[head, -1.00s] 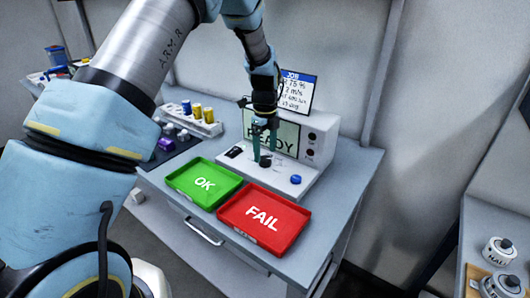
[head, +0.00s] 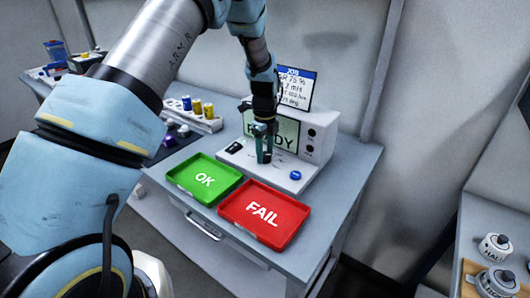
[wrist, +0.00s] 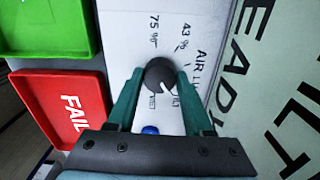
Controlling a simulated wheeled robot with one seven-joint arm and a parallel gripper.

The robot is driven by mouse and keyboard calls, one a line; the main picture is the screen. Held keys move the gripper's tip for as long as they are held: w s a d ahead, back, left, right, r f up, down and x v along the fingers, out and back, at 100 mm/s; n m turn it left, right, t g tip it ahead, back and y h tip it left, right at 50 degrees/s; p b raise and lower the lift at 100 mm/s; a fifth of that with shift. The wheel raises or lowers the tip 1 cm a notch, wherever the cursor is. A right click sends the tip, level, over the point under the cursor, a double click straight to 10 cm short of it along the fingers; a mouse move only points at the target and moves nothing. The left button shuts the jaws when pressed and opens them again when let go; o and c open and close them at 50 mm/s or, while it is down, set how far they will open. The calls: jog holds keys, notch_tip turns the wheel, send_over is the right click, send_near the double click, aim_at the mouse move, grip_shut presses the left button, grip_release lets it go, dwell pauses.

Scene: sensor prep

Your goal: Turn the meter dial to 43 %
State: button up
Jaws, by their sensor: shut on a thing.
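The meter dial (wrist: 160,74) is a round black knob with a white pointer mark, on the white panel of the meter (head: 318,140). In the wrist view the mark points down and slightly right, towards a small label that I cannot read, away from the printed "43 %" (wrist: 184,37) and "75 %" (wrist: 154,32). My gripper (wrist: 161,78) is shut on the dial, with one green finger on each side. In the head view my gripper (head: 264,157) points down at the panel and hides most of the dial.
A green OK tray (head: 203,180) and a red FAIL tray (head: 263,213) lie in front of the meter. A blue button (head: 295,175) is right of the dial. A JOB card (head: 298,88) stands behind. Coloured cylinders (head: 208,109) stand in a rack at left.

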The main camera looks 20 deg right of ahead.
grip_shut()
jog(key=shift+n, duration=0.4)
jog(key=n+b, duration=0.2)
jog(key=n, duration=0.2)
jog(key=shift+f+b, duration=0.1)
jog(key=shift+b, duration=0.3)
jog(key=n+b, duration=0.1)
jog(key=n, duration=0.5)
jog(key=shift+b, duration=0.35)
jog(key=n+b, duration=0.1)
jog(key=n, duration=1.2)
jog(key=shift+b, duration=0.4)
